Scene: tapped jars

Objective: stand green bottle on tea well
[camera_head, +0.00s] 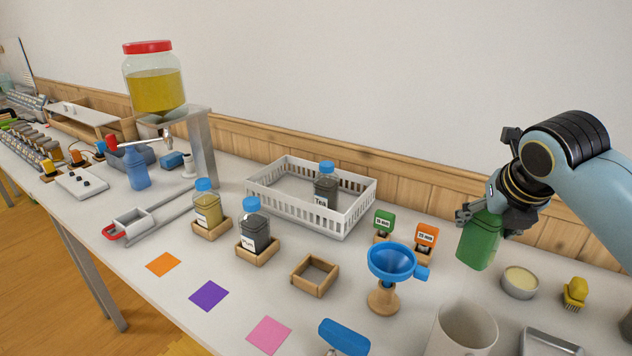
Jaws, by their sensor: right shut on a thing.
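My right gripper (497,212) comes in from the right and is shut on the green bottle (480,242). It holds the bottle, slightly tilted, at the right side of the table, near the wall; I cannot tell whether its bottom touches the table. An empty square wooden well (315,276) sits mid-table, left of the bottle; I see no readable name on it. Two other wooden wells hold a bottle of yellowish liquid (207,210) and a bottle of dark liquid (254,232), both blue-capped. My left gripper is not in view.
A white basket (352,218) holds a dark, blue-capped bottle (326,186) with a label. A blue funnel on a wooden stand (383,299) is between the empty well and green bottle. Green (384,221) and orange (427,235) tags, a white mug (462,330) and a bowl (520,281) are nearby.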

